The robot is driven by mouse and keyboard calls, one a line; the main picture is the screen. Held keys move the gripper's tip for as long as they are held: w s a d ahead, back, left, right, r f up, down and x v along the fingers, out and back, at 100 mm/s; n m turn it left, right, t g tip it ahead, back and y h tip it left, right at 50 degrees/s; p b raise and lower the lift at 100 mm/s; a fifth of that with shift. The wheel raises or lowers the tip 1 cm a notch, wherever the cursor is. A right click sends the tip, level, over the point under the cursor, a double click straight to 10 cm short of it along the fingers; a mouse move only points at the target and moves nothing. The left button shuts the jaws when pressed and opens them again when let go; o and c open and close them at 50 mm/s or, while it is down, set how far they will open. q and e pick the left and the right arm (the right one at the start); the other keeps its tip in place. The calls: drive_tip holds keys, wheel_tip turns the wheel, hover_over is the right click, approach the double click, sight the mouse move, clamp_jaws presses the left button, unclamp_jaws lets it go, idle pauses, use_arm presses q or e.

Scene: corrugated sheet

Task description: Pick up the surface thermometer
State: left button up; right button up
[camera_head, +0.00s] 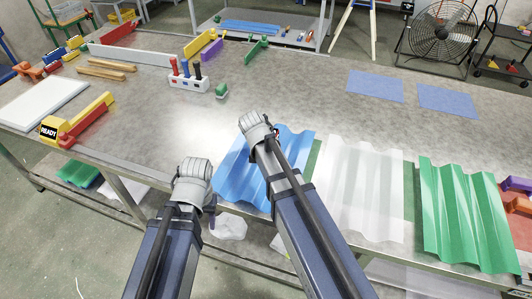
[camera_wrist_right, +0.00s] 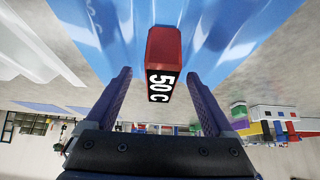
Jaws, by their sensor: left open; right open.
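The surface thermometer (camera_wrist_right: 168,60) is a red block with a black end reading "50 C". It sits on the blue corrugated sheet (camera_head: 232,168). In the right wrist view, my right gripper (camera_wrist_right: 158,73) is open, with one dark finger on each side of the thermometer and a gap on both sides. In the head view, my right wrist is over the sheet's back left part and hides most of the thermometer. My left gripper (camera_head: 211,216) hangs by the table's front edge, left of the blue sheet, empty; its fingers are small and partly hidden.
A white sheet (camera_head: 362,190) and a green sheet (camera_head: 462,215) lie to the right along the front edge. A white holder (camera_head: 188,83) with coloured handles stands behind. Blue cloths (camera_head: 375,85) lie at the back right. The middle of the table is clear.

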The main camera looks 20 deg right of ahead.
drive_tip(key=b+x, duration=0.3)
drive_tip(key=shift+w+a+f, duration=0.1)
drive_tip(key=shift+a+f, duration=0.15)
drive_tip(key=shift+f, duration=0.3)
drive_tip(key=shift+w+d+f+b, duration=0.25)
drive_tip(key=shift+w+f+b, duration=0.05)
drive_tip(key=shift+f+b, duration=0.1)
drive_tip(key=shift+r, duration=0.1)
drive_tip(key=shift+c, duration=0.3)
clamp_jaws()
